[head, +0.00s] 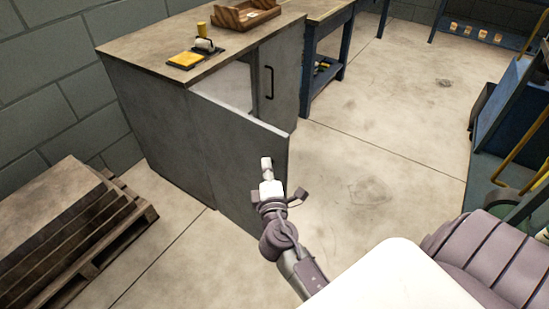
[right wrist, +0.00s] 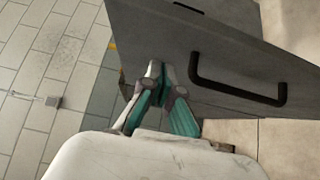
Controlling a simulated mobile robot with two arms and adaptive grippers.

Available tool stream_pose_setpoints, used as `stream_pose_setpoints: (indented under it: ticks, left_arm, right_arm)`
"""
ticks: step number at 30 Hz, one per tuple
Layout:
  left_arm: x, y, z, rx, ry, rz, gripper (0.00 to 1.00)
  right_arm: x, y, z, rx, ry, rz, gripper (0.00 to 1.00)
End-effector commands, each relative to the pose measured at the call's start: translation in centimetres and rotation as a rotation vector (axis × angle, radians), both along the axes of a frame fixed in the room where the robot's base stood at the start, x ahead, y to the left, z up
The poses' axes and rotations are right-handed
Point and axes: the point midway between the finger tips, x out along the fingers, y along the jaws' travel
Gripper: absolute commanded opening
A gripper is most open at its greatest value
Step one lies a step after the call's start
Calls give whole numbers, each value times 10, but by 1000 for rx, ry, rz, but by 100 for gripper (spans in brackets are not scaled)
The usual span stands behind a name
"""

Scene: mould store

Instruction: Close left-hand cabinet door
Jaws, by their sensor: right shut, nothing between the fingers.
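The left-hand cabinet door (head: 236,150) is a plain grey panel. In the head view it stands wide open, swung out from the left edge of the grey cabinet's (head: 155,125) front. A pale interior shows behind its top edge. My right gripper (head: 266,164) is shut and empty, in front of the door's free edge in the picture; I cannot tell if it touches. In the right wrist view the gripper's closed fingers (right wrist: 157,72) overlap a grey panel (right wrist: 205,40) with a black bar handle (right wrist: 238,91) to their right. My left gripper is not in view.
The right-hand door (head: 284,70) looks shut, with a black handle. A wooden tray (head: 240,15) and a yellow item (head: 186,60) lie on the cabinet top. Wooden pallets (head: 75,225) stand at left, a blue bench (head: 326,65) behind. Floor right of the door is clear.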

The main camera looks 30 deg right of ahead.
Motion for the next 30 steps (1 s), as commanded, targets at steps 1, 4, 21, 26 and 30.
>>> stream_pose_setpoints:
  ticks: [1, 4, 21, 26, 30]
  left_arm:
    - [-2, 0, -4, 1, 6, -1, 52]
    - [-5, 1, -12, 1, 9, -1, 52]
    - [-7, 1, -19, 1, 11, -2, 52]
    - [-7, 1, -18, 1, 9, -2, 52]
    - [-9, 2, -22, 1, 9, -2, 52]
  right_arm:
    - [1, -10, 1, -5, 3, -2, 0]
    - [5, -21, 0, -5, 4, -2, 0]
    - [8, -31, -1, -2, 3, 1, 0]
    - [10, -41, -1, -5, 4, 24, 0]
    - [16, -61, 0, -9, 3, 75, 0]
